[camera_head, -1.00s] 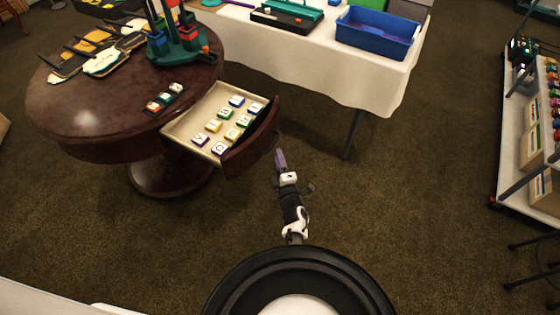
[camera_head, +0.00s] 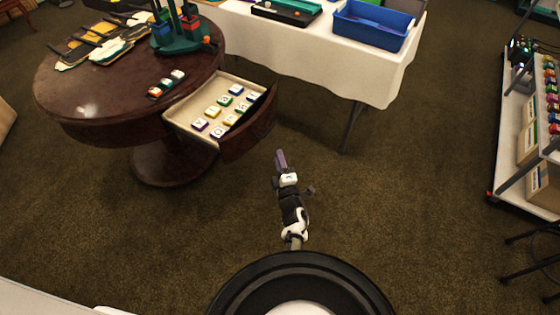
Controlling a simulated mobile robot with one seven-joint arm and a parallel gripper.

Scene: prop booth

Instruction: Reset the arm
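My gripper (camera_head: 281,160) is at the end of my arm, near the middle of the head view. It is over the carpet, to the right of the open drawer (camera_head: 170,113) and apart from it. It seems to hold nothing, but its fingers are small and seen from above, so I cannot tell whether they are open or shut. My arm (camera_head: 291,215) looks folded and rises just in front of my round black base part.
A round dark wooden table (camera_head: 85,105) has its drawer pulled out, with several letter blocks (camera_head: 230,119) inside. A white-clothed table (camera_head: 330,65) carries a blue bin (camera_head: 372,38). A shelf (camera_head: 515,150) stands at right. The carpet (camera_head: 400,220) between is clear.

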